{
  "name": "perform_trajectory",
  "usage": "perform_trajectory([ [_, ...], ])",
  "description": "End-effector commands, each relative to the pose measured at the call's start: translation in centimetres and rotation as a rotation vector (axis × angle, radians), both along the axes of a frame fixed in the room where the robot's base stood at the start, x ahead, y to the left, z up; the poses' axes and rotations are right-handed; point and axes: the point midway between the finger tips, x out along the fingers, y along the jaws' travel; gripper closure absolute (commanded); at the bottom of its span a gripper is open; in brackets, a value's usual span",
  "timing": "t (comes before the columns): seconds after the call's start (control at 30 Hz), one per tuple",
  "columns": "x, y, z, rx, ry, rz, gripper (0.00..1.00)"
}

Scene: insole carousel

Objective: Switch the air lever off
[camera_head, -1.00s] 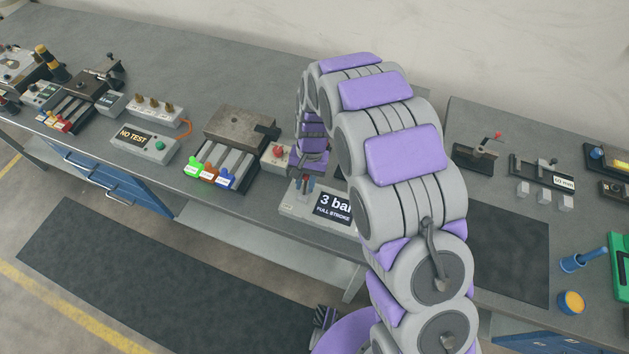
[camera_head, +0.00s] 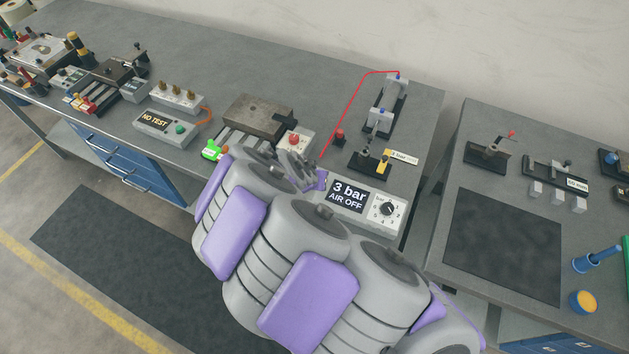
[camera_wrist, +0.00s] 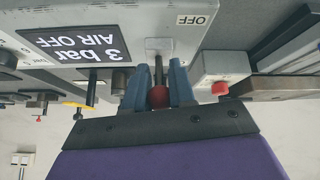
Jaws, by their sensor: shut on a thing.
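The air lever (camera_wrist: 158,96), a dark stem with a red ball knob, stands between the blue fingers of my gripper (camera_wrist: 159,70) in the wrist view. The gripper is shut on it. The lever rises from a pale plate beside an OFF label (camera_wrist: 195,19). The wrist view appears upside down. The control box (camera_head: 402,218) has a display (camera_head: 348,195) reading "3 bar AIR OFF".
A round dial (camera_head: 388,209) sits right of the display. A grey box with a red button (camera_head: 294,140) stands behind my arm. A fixture with a yellow part (camera_head: 384,162) and a red hose (camera_head: 345,112) lie beyond the control box. A second bench with a dark mat (camera_head: 505,245) stands right.

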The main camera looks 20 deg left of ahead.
Motion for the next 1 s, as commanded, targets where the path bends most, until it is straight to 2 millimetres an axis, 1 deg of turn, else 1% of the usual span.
perform_trajectory([
  [0.03, -0.17, -0.01, -0.54, -0.006, -0.022, 0.002, 1.0],
  [0.33, -0.5, 0.04, -0.63, -0.011, -0.106, 0.0, 1.0],
  [0.87, -0.59, -0.03, -0.63, -0.014, -0.12, -0.002, 1.0],
  [0.9, -0.61, -0.03, -0.64, -0.014, -0.12, -0.002, 0.73],
  [1.0, -0.58, -0.04, -0.61, -0.014, -0.12, -0.002, 0.63],
])
